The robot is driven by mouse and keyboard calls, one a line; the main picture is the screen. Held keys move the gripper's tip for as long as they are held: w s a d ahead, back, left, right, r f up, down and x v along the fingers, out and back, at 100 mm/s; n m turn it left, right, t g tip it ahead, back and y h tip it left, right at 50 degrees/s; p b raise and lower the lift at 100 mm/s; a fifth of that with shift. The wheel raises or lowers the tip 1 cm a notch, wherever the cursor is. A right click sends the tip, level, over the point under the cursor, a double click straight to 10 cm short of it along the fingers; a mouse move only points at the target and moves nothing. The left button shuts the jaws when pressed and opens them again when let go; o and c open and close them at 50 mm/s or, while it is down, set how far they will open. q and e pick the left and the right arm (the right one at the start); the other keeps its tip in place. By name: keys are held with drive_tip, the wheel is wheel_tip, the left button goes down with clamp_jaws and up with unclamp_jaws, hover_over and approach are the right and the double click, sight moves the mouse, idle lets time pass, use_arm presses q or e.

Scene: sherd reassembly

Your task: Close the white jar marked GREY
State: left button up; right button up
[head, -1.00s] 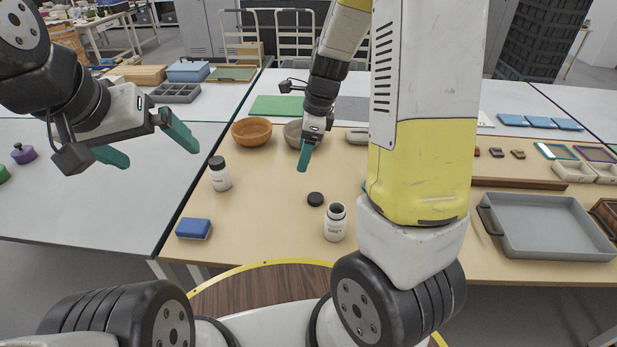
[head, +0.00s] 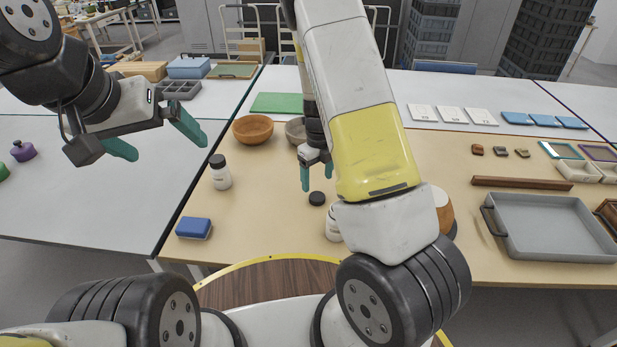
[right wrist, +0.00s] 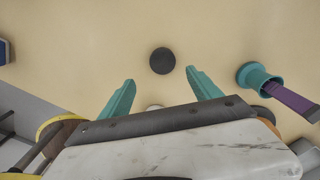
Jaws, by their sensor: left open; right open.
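A white jar (head: 333,223) stands on the tan table, mostly hidden behind my right arm; its label cannot be read. A loose black lid (head: 317,198) lies flat on the table just beyond it. The lid also shows in the right wrist view (right wrist: 162,61), ahead of and between the fingertips. My right gripper (head: 318,186) is open and empty, pointing down above the lid. A second white jar (head: 220,176) with a black lid on stands further left; its label is too small to read. My left gripper (head: 168,150) is open and empty, raised at the left.
A blue block (head: 194,227) lies at the front left. A brown bowl (head: 252,130) and a grey bowl (head: 295,131) stand behind the jars. A grey tray (head: 550,228) is at the right. The right wrist view shows a teal cup (right wrist: 257,78) holding something purple. Table around the lid is clear.

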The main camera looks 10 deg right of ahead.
sight(317, 196)
wheel_tip(317, 196, down, 2)
drive_tip(key=shift+f, duration=0.2)
drive_tip(key=shift+w+d+f, duration=0.1)
drive_tip(key=shift+w+f, duration=0.1)
drive_tip(key=shift+f, duration=1.15)
drive_tip(key=shift+w+d+f, duration=0.1)
drive_tip(key=shift+w+f, duration=0.1)
drive_tip(key=shift+f, duration=1.1)
drive_tip(key=shift+c, duration=0.2)
drive_tip(key=c, duration=1.4)
drive_tip(key=shift+o, duration=0.2)
wheel_tip(317, 196, up, 10)
